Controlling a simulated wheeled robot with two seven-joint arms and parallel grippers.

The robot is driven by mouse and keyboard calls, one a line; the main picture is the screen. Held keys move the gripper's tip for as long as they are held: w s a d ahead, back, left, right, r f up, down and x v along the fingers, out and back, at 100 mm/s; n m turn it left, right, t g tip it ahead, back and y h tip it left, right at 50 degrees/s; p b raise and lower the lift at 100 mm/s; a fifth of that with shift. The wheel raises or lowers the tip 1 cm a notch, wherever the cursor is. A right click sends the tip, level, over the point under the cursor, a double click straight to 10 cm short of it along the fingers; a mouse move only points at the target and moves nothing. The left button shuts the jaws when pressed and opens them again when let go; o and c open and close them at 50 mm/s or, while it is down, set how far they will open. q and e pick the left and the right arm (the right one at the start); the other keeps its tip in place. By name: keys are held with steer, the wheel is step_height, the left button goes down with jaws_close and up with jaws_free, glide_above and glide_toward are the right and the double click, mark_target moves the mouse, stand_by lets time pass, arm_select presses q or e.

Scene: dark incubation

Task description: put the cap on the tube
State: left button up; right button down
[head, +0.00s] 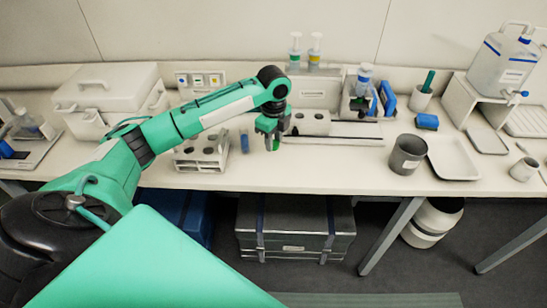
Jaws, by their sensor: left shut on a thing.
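My left gripper (270,131) points down above the table, just right of a small dark-blue upright item (244,142). It is shut on a small green thing (273,145), which may be the cap; the fingers hide most of it. A white rack (201,158) with round holes stands to the left of the gripper, partly behind my forearm. I cannot make out for certain which item is the tube. My right gripper is not in view.
Behind the gripper is a pale block with dark round openings (312,122). A grey cup (407,153) and a white tray (454,160) stand to the right. A white lidded box (105,88) is at the back left. The table between gripper and grey cup is clear.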

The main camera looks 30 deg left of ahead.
mark_target(276, 145)
arm_select(q)
step_height(276, 145, up, 10)
steer(key=b, duration=0.1)
stand_by(0.4)
steer(key=s+d+f+n, duration=0.5)
steer(key=s+d+n, duration=0.1)
steer(key=n, duration=0.3)
steer(key=s+d+f+n, duration=0.5)
steer(key=s+d+n, duration=0.2)
steer(key=d+n, duration=0.2)
steer(key=shift+s+d, duration=0.15)
steer(key=shift+s, duration=0.15)
